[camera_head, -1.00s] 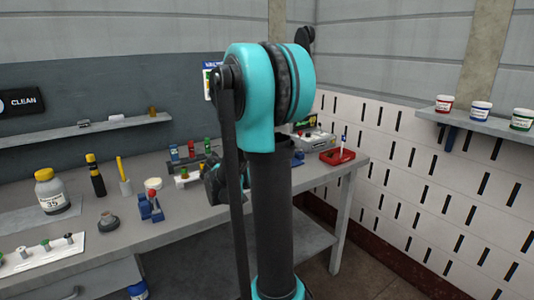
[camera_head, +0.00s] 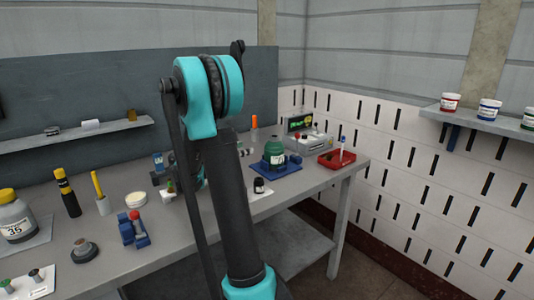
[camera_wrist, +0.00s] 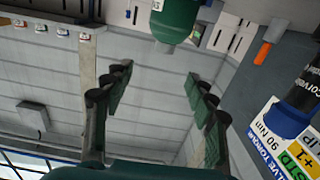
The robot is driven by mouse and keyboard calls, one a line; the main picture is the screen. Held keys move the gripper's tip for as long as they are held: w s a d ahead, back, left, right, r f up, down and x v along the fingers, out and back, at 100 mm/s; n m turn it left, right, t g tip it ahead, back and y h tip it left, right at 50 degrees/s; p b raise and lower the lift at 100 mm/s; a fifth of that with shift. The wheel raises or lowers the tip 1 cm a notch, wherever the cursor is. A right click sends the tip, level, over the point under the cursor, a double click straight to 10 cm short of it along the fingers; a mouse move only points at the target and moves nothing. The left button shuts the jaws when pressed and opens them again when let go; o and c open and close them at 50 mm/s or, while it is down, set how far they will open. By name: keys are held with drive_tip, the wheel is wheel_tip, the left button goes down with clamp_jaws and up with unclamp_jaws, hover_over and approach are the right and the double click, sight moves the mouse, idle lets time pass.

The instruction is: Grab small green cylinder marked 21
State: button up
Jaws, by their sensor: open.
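My gripper (camera_wrist: 156,78) is open and empty in the wrist view, its two dark fingers spread wide with only wall between them. In the head view my arm hides most of it. A small green piece (camera_head: 169,186) shows on the bench beside my arm, partly hidden. Another small green-topped cylinder (camera_head: 5,283) stands on a white strip at the lower left. I cannot read 21 on either. A larger green bottle (camera_head: 274,153) stands on a blue tray at the back right; a green bottle also shows upside down at the top of the wrist view (camera_wrist: 175,20).
The grey bench (camera_head: 180,245) carries a grey bottle with a yellow cap (camera_head: 14,218), a yellow-black tool (camera_head: 67,195), blue blocks (camera_head: 132,230) and a small black cylinder (camera_head: 259,186). A red tray (camera_head: 338,160) lies at the right end. A shelf with jars (camera_head: 480,116) hangs right.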

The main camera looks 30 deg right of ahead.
sight(271, 138)
drive_tip(key=d, duration=0.3)
drive_tip(key=w+d, duration=0.1)
drive_tip(key=d, duration=0.3)
drive_tip(key=w+d, duration=0.1)
drive_tip(key=d, duration=0.3)
drive_tip(key=shift+d+r, duration=0.2)
drive_tip(key=shift+w+d, duration=0.2)
drive_tip(key=shift+d, duration=1.3)
drive_tip(key=shift+w+d, duration=0.15)
drive_tip(key=shift+d, duration=1.3)
clamp_jaws()
drive_tip(key=shift+r, duration=0.1)
